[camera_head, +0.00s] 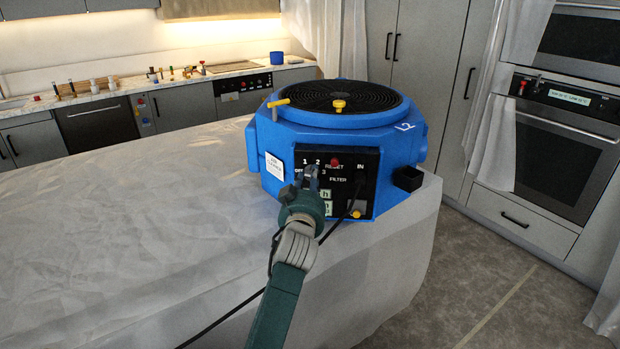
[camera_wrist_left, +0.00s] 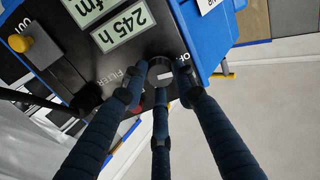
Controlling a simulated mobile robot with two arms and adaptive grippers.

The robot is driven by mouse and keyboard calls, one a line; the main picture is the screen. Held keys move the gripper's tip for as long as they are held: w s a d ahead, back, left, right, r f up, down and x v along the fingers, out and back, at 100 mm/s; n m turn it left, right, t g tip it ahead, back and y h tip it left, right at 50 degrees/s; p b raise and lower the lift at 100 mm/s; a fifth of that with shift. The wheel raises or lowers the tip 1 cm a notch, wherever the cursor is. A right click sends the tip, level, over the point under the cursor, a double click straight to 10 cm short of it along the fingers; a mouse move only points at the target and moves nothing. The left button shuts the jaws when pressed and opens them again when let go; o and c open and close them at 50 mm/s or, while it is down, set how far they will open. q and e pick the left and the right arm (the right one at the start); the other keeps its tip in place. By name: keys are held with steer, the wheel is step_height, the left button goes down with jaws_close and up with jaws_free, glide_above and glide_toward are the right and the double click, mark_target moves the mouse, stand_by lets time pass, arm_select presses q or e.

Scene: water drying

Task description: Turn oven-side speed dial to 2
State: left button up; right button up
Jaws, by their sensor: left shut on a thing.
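A blue air machine (camera_head: 345,120) with a round black grille on top stands on the sheet-covered surface. Its black control panel (camera_head: 367,165) carries the marks OFF, 1, 2, 3, RESET, IN and FILTER. My left gripper (camera_head: 309,179) is at the panel's left part, over the speed dial, and hides it in the head view. In the left wrist view, the dark dial (camera_wrist_left: 164,76) with a white mark sits between the fingertips of my left gripper (camera_wrist_left: 160,87), which are shut on it. The fingers cover most of the scale, so the setting cannot be read. My right gripper is not in view.
A black cable (camera_head: 338,222) runs from the panel across the white sheet (camera_head: 130,240). A yellow knob (camera_wrist_left: 20,43) and lit displays (camera_wrist_left: 123,28) are close to the fingers. A wall oven (camera_head: 560,145) stands at the right, past open floor.

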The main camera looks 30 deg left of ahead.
arm_select(q)
steer(key=m+p, duration=0.1)
steer(key=m, duration=0.1)
steer(key=r+m+p, duration=0.1)
steer(key=m, duration=0.2)
steer(key=shift+m, duration=0.3)
steer(key=m+p, duration=0.1)
steer(key=m, duration=0.4)
steer(key=shift+w+p, duration=0.1)
steer(key=shift+p, duration=0.3)
steer(key=shift+c, duration=0.2)
steer(key=m+p, duration=0.1)
steer(key=m, duration=0.2)
steer(key=m+p, duration=0.1)
steer(key=m, duration=0.3)
steer(key=m+p, duration=0.1)
steer(key=m, duration=0.2)
steer(key=shift+d+f+m+p, duration=0.15)
steer(key=shift+f+m+p, duration=0.15)
steer(key=shift+m, duration=0.1)
steer(key=shift+f, duration=0.15)
